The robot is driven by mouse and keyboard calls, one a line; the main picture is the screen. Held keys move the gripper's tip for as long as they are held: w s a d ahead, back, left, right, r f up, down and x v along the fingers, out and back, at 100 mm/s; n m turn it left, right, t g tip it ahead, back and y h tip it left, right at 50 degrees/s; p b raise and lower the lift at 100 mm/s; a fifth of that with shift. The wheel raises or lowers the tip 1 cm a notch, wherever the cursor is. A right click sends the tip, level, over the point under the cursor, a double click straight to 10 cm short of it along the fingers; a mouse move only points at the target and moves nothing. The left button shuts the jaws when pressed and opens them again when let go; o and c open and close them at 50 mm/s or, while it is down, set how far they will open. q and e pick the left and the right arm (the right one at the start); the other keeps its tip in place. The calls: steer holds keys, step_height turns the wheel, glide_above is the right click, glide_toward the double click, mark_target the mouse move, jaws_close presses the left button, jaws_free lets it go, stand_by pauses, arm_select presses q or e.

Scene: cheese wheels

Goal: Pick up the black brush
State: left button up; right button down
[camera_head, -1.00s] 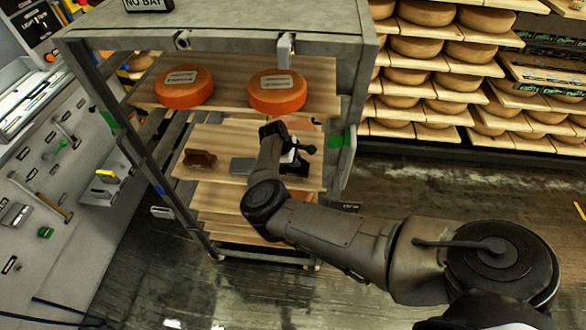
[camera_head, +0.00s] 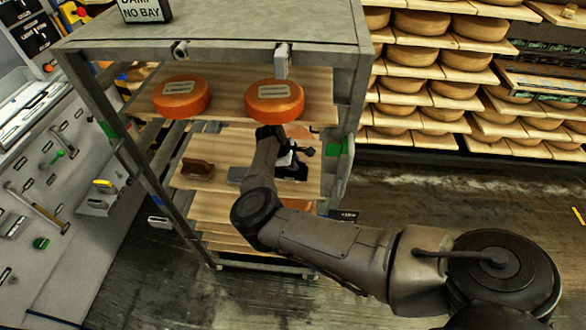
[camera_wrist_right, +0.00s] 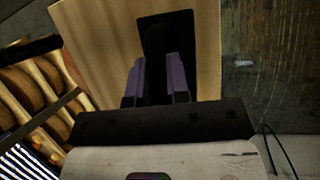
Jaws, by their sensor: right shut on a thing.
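The black brush (camera_head: 297,174) is at the right end of the second board of the grey rack, partly hidden by my right gripper (camera_head: 288,160). In the right wrist view, the right gripper's purple fingers (camera_wrist_right: 159,78) are closed on the sides of the black brush (camera_wrist_right: 165,32), which is against the pale wooden board (camera_wrist_right: 100,30). I cannot tell whether the brush is clear of the board. My left gripper is in neither view.
A brown brush (camera_head: 197,168) and a grey block (camera_head: 238,175) are on the same board. Two orange cheese wheels (camera_head: 181,98) (camera_head: 274,100) sit on the board above. The rack's right post (camera_head: 350,130) is close to my arm. Cheese shelves (camera_head: 440,90) stand behind at right.

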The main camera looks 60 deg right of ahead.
steer(key=s+a+p, duration=0.3)
steer(key=a+p, duration=0.4)
steer(key=a, duration=0.1)
steer(key=s+a+p, duration=0.4)
steer(key=a+p, duration=0.3)
steer(key=a, duration=0.1)
steer(key=shift+s+a+r+p, duration=0.2)
steer(key=shift+r+p, duration=0.1)
steer(key=shift+p, duration=0.05)
